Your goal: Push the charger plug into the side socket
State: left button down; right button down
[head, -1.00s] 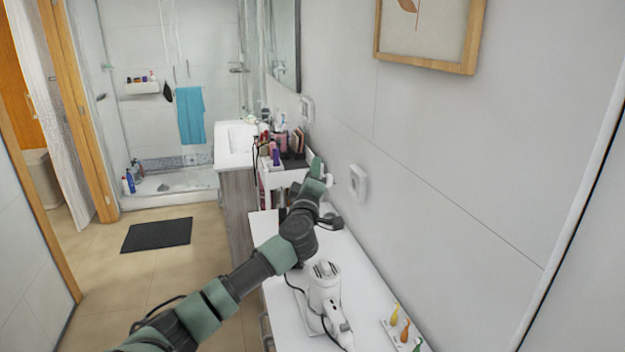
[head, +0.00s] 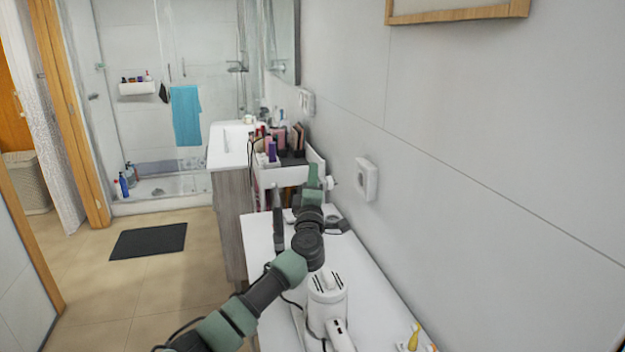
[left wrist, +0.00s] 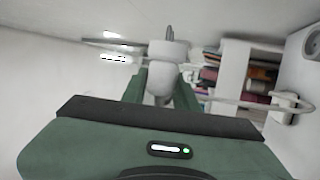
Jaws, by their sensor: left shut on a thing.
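The white charger plug (head: 332,183) is held at the fingers of my left gripper (head: 316,178), above the white counter. It also shows between the green fingers in the left wrist view (left wrist: 167,68), with its prongs pointing up in that picture. My left gripper is shut on it. A white wall socket (head: 367,179) is on the wall to the right of the plug, with a gap between them in the head view. A second socket (head: 307,102) is farther along the wall. A round socket face (left wrist: 313,43) shows at the right edge of the left wrist view. My right gripper is out of view.
The white counter (head: 375,285) is under my left arm and holds a white hairdryer-like device (head: 327,305). A white cart (head: 318,163) with cosmetics stands beyond the gripper. A cable curves at right in the left wrist view.

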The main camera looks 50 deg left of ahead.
pick_arm(q)
jog(key=shift+w+d+b, duration=0.45)
jog(key=shift+w+b, duration=0.1)
jog(key=shift+w, duration=0.3)
jog(key=shift+w+d+b, duration=0.4)
jog(key=shift+w+b, duration=0.15)
jog(key=shift+w, duration=0.35)
jog(key=shift+w+d+b, duration=0.45)
jog(key=shift+w+b, duration=0.1)
jog(key=shift+w, duration=0.3)
jog(key=shift+p, duration=0.6)
jog(key=g+h+p, duration=0.1)
jog(key=p, duration=0.5)
jog(key=shift+n+p, duration=0.3)
dwell(0.5)
